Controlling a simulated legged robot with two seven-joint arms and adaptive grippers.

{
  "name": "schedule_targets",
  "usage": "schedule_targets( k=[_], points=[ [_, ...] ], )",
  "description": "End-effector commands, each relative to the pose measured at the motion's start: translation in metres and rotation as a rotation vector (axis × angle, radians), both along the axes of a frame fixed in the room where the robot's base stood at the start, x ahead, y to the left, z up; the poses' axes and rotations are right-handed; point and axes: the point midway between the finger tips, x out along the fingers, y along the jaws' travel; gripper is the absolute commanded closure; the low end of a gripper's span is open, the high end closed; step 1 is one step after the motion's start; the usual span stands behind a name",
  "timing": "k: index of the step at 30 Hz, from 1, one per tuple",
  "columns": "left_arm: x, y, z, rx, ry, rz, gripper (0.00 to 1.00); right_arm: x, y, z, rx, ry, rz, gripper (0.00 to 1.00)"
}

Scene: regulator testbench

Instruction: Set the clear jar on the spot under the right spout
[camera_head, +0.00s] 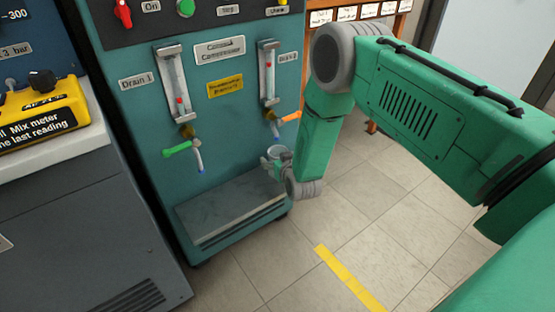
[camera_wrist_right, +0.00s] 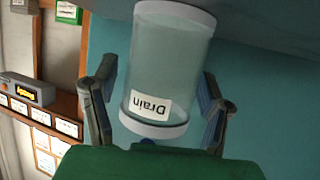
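The clear jar (camera_wrist_right: 165,65), with white rims and a "Drain" label, is between the fingers of my right gripper (camera_wrist_right: 160,92) in the right wrist view. That view is upside down. Narrow gaps show between the jar and both fingers, so the gripper looks open around it. In the head view the jar (camera_head: 279,152) is below the right spout (camera_head: 275,130), and my right gripper (camera_head: 273,164) is at its side. The jar's base and the spot under the spout are hidden there by my gripper and arm. My left gripper is not in view.
The teal bench has a grey lower shelf (camera_head: 228,205), whose left part is bare. The left spout (camera_head: 197,158) has a green handle (camera_head: 177,149). A grey cabinet (camera_head: 75,225) stands at left. The floor at right is open, with a yellow stripe (camera_head: 348,278).

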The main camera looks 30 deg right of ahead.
Motion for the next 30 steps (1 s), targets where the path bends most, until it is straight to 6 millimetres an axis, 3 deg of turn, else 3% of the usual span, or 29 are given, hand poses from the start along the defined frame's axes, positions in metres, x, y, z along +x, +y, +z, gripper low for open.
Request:
schedule_targets(
  k=[13, 24, 30],
  points=[
    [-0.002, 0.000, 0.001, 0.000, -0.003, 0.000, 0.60, -0.008, 0.002, 0.004, 0.000, 0.002, 0.000, 0.27],
    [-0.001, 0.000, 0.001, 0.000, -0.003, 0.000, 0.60, -0.075, 0.017, 0.030, 0.001, 0.005, 0.000, 0.27],
    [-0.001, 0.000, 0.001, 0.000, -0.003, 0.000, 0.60, -0.100, 0.022, 0.040, 0.002, 0.002, -0.001, 0.27]
  ],
)
